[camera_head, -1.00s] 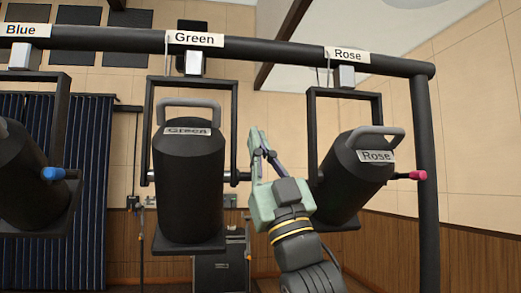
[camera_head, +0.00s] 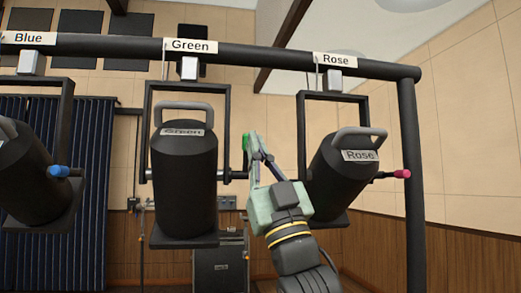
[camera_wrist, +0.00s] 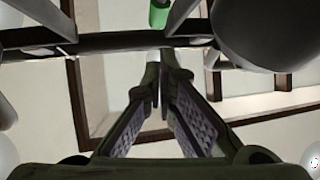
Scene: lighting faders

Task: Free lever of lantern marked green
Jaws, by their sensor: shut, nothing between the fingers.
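The lantern marked Green (camera_head: 184,190) hangs upright in its yoke in the head view, with its name plate on top. A bright green lever grip (camera_head: 246,142) shows to its right, right by my fingertips. My gripper (camera_head: 253,147) reaches up between the Green and Rose lanterns, with its fingers closed together and empty. In the wrist view the green grip (camera_wrist: 180,13) is at the top edge, just beyond my gripper (camera_wrist: 163,62). I cannot tell whether the fingers touch the grip. The lever's shaft is largely hidden by my fingers.
The Rose lantern (camera_head: 338,170), tilted, with a pink lever (camera_head: 402,174), is close to the right of my gripper. The Blue lantern (camera_head: 28,180), with a blue lever (camera_head: 58,171), is at far left. An overhead bar (camera_head: 260,55) carries all the lanterns.

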